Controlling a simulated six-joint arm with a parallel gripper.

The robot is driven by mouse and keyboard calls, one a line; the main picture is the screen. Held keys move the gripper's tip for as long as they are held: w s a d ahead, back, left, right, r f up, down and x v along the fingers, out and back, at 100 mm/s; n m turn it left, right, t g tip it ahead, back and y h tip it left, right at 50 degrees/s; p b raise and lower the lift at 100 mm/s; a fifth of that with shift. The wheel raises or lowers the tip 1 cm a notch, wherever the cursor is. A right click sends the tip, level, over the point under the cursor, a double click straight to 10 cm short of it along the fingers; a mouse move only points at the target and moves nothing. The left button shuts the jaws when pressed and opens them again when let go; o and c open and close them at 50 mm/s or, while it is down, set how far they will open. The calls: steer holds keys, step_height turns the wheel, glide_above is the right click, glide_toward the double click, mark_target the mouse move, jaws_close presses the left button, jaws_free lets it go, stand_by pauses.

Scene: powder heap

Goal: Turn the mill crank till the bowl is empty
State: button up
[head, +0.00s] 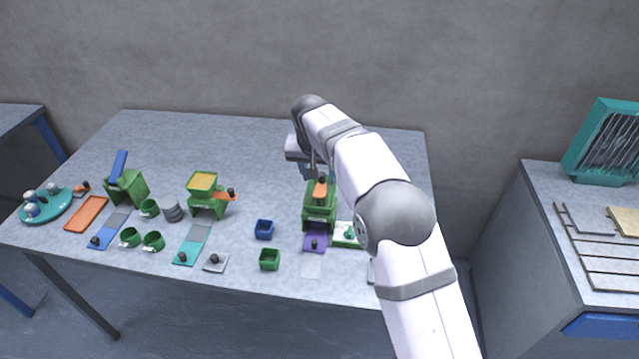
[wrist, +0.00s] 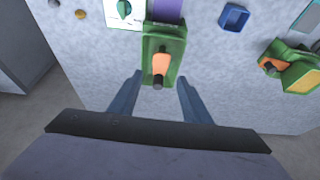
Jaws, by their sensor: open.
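A green mill (head: 318,218) with an orange crank (head: 321,188) stands right of the table's middle. In the wrist view the mill (wrist: 163,40) is straight ahead and its crank (wrist: 160,62) ends in a dark knob (wrist: 158,82). My gripper (wrist: 159,78) is open, its two blue fingers on either side of the knob in the picture; I cannot tell if they touch it. The gripper (head: 311,168) is partly hidden by my arm in the head view. I see no powder in this mill. A second green mill (head: 207,208) to the left has a bowl of yellow powder (head: 203,182) and an orange crank (head: 226,195).
A purple slide (head: 314,243) and a white panel with a green knob (head: 349,235) adjoin the near mill. Blue (head: 264,230) and green (head: 269,259) boxes stand left of it. Green cups (head: 153,241) and trays crowd the left. The table's back is clear.

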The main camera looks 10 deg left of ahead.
mark_target(320, 192)
steer(key=shift+v, duration=0.9)
steer(key=shift+o, duration=0.2)
steer(key=shift+w+d+f+n+y+p, duration=0.2)
steer(key=shift+f+n+p, duration=0.25)
steer(key=shift+f+p, duration=0.55)
steer(key=shift+w+a+f+n+y+p, duration=0.15)
steer(key=shift+w+f+n+p, duration=0.2)
steer(key=shift+f+p, duration=0.65)
steer(key=shift+w+d+f+n+y+p, duration=0.15)
steer(key=shift+f+n+p, duration=0.4)
steer(key=shift+f, duration=0.9)
steer(key=shift+a, duration=0.1)
steer(key=shift+c, duration=0.3)
steer(key=c, duration=1)
